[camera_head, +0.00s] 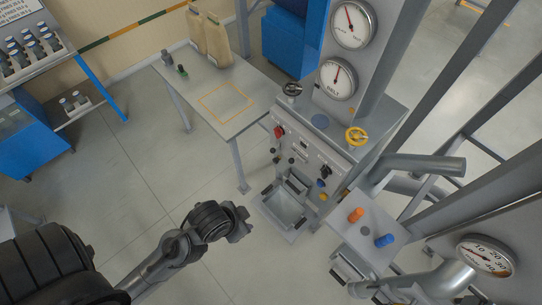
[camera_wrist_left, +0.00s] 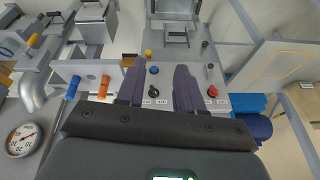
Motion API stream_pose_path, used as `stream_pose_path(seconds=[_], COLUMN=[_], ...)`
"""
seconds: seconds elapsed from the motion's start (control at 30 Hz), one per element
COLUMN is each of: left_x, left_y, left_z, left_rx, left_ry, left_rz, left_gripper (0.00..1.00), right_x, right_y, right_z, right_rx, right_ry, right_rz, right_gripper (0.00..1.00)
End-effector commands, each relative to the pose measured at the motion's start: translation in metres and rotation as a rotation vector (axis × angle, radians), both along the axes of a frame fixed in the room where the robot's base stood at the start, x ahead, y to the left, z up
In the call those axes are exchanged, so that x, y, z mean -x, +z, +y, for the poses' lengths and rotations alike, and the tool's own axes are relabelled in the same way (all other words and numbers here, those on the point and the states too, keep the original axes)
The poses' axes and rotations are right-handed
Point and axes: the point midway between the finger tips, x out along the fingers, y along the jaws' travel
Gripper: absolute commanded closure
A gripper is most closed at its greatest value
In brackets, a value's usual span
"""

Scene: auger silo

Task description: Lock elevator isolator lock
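A grey control panel (camera_head: 303,155) carries a red knob (camera_head: 279,132), a black rotary switch (camera_head: 326,171), a blue knob (camera_head: 321,183) and a yellow knob (camera_head: 323,197). I cannot tell which one is the elevator isolator lock; the labels are too small to read. My left gripper (camera_head: 240,222) is left of and below the panel, apart from it. In the left wrist view its two dark fingers (camera_wrist_left: 160,85) are spread with nothing between them; the black switch (camera_wrist_left: 154,92) shows in the gap and the red knob (camera_wrist_left: 212,91) to the right. My right gripper is not visible.
A table (camera_head: 225,92) with bags stands left of the panel. An open tray (camera_head: 285,207) sits below it. Orange (camera_head: 355,215) and blue (camera_head: 384,240) knobs and pipes crowd the right.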

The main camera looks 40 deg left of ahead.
Motion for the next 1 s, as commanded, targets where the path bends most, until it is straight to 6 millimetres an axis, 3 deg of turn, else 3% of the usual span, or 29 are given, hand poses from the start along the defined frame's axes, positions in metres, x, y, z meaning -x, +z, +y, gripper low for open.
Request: stream_pose_path(seconds=[0.03, 0.2, 0.37, 0.57, 0.7, 1.0], left_x=[-0.007, -0.044, -0.077, -0.113, -0.134, -0.16], left_y=[0.003, 0.006, -0.013, -0.074, -0.126, -0.209], left_z=[-0.001, 0.001, 0.01, 0.035, 0.057, 0.096], left_rx=[-0.011, -0.096, -0.264, -0.6, -0.903, -1.485], left_ry=[-0.046, -0.232, -0.396, -0.574, -0.683, -0.835], left_rz=[-0.04, -0.246, -0.429, -0.605, -0.684, -0.724], left_gripper=[0.72, 0.98, 1.0, 1.0, 1.0, 1.0], right_x=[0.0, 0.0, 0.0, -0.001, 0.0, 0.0], right_y=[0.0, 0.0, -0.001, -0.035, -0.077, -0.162], right_z=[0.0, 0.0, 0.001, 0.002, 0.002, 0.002], right_rx=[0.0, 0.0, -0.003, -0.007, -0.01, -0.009], right_ry=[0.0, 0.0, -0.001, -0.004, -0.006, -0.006], right_rz=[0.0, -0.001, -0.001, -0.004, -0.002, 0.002], right_gripper=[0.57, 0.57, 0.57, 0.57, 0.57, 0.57])
